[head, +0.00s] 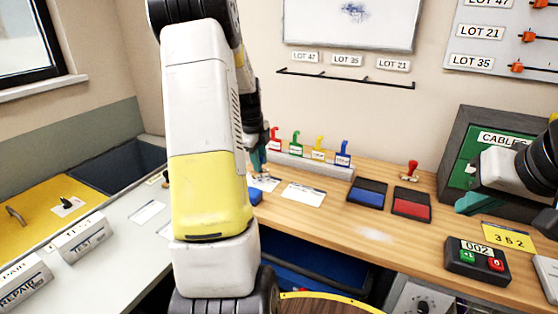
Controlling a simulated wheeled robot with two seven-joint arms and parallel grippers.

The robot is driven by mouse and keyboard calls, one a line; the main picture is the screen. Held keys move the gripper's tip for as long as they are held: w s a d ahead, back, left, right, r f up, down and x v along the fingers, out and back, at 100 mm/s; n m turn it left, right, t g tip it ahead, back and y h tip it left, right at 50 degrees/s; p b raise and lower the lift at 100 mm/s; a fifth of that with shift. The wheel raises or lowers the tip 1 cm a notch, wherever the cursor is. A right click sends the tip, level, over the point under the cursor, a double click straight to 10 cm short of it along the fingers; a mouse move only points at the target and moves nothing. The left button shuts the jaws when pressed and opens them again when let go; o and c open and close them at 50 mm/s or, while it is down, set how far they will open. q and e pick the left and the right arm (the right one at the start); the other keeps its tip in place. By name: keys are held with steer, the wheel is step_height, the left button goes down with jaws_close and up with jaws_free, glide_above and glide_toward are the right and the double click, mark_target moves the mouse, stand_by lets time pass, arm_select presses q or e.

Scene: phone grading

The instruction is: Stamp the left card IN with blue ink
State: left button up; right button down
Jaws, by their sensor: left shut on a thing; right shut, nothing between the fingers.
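My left gripper (258,160) is low over the back left of the wooden table, just above the left card (265,182). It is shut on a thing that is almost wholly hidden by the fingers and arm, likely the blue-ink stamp. The left card is white and partly covered by my arm. A second white card (303,194) lies to its right, uncovered. The blue ink pad (367,193) lies open right of the cards, with no stamp visible beside it. My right gripper (478,199) is shut and empty at the right, above the table.
A rack (310,165) of coloured tags is behind the cards. A keypad box (477,260) and a yellow number plate (508,237) are at the right. The table's middle is clear.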

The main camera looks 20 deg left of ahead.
arm_select(q)
steer(key=shift+w+v, duration=0.25)
steer(key=shift+v, duration=0.9)
steer(key=shift+w+v, duration=0.25)
steer(key=shift+v, duration=0.9)
steer(key=shift+d+r, duration=0.1)
